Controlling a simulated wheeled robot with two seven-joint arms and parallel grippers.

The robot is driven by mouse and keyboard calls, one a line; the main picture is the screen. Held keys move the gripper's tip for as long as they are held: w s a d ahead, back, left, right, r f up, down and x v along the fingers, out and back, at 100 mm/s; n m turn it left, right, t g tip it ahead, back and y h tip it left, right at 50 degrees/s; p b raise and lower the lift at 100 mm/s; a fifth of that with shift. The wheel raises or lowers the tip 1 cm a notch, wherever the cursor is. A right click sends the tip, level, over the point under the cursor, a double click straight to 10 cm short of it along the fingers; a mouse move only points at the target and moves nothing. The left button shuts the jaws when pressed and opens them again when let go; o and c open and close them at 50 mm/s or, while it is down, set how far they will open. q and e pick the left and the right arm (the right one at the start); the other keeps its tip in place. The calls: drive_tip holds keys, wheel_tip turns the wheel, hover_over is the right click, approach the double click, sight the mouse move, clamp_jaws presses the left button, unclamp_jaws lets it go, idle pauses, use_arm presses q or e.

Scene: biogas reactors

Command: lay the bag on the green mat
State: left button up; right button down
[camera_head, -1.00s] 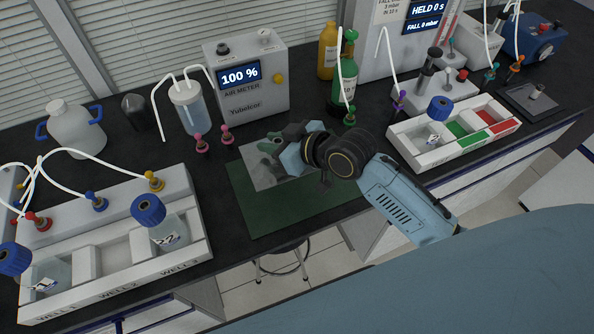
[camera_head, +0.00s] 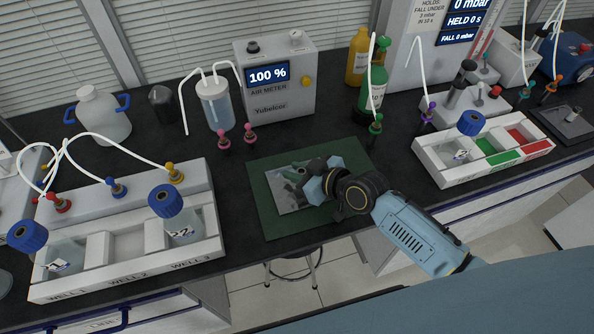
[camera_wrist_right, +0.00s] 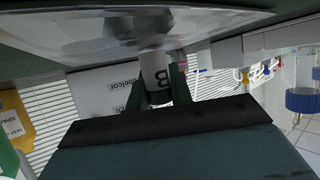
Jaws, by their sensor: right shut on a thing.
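The bag (camera_head: 289,197) is a flat, silvery-grey, partly see-through pouch. In the head view it lies flat over the middle of the green mat (camera_head: 268,223), inside the mat's edges. My right gripper (camera_head: 318,184) is shut on its right end. In the right wrist view the fingers (camera_wrist_right: 160,85) close around a pale tube-like part marked B (camera_wrist_right: 158,72), with the grey bag (camera_wrist_right: 110,38) spreading above. I cannot tell whether the whole bag touches the mat. My left gripper is not in view.
A rack with wells and blue-capped bottles (camera_head: 130,270) stands left of the mat. The air meter (camera_head: 275,85) and pink-ended fittings (camera_head: 249,134) are behind. A green bottle (camera_head: 372,90) and a tray with green and red sections (camera_head: 440,170) are to the right.

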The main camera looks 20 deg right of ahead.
drive_tip(key=shift+f, duration=0.1)
drive_tip(key=c, duration=1.3)
unclamp_jaws()
drive_tip(key=shift+o, duration=0.2)
drive_tip(key=shift+s+d+r, duration=0.1)
drive_tip(key=shift+r, duration=0.15)
drive_tip(key=p+v, duration=0.1)
drive_tip(key=v, duration=1)
drive_tip(key=shift+s+d+r, duration=0.1)
drive_tip(key=shift+s+d, duration=0.1)
drive_tip(key=shift+s, duration=0.1)
